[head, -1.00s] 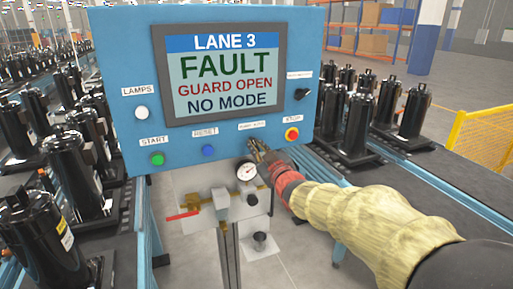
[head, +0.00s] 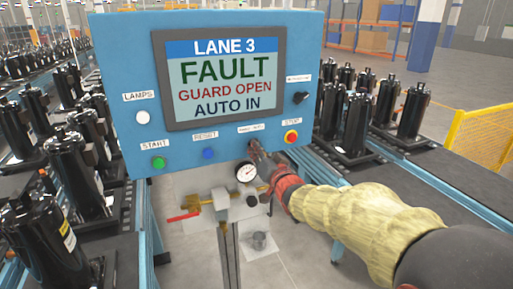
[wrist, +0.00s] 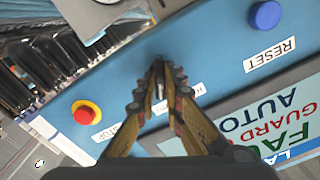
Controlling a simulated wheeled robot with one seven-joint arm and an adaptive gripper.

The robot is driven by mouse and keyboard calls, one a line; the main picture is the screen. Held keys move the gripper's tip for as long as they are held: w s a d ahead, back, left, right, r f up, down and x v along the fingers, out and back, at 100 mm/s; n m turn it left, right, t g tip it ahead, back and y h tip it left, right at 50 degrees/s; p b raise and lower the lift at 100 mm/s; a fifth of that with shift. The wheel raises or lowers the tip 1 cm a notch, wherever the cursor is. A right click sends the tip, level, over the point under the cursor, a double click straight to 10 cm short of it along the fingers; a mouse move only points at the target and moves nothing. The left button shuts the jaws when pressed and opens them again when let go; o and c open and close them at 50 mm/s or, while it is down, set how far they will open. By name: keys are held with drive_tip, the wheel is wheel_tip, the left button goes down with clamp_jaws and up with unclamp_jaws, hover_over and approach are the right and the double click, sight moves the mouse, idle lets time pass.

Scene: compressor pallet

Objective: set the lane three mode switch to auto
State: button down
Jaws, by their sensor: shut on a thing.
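The lane three panel (head: 137,60) is blue, and its screen (head: 222,75) reads LANE 3, FAULT, GUARD OPEN, AUTO IN. The mode switch sits at the panel's lower edge between the blue reset button and the red stop button, under a small white label (head: 250,128). My gripper (head: 253,147) is shut on the switch knob and hides most of it. In the wrist view, which is upside down, my gripper (wrist: 158,85) closes its two fingers around the knob, and the partly covered label (wrist: 190,92) is beside them. The knob's pointing direction cannot be seen.
The stop button (head: 291,137) is close to the right of my gripper, the reset button (head: 208,154) to its left. A pressure gauge (head: 246,173) and brass valve piping hang just below. Another black selector (head: 300,97) is higher right. Conveyors with black compressors flank the panel.

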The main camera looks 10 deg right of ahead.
drive_tip(key=shift+m+p, duration=0.45)
drive_tip(key=shift+m, duration=1.15)
drive_tip(key=shift+f, duration=0.1)
drive_tip(key=c, duration=1.9)
unclamp_jaws()
drive_tip(key=shift+s+d, duration=0.1)
drive_tip(key=s+d, duration=0.1)
drive_tip(key=s, duration=1)
drive_tip(key=shift+s+d, duration=0.25)
drive_tip(key=shift+s, duration=0.15)
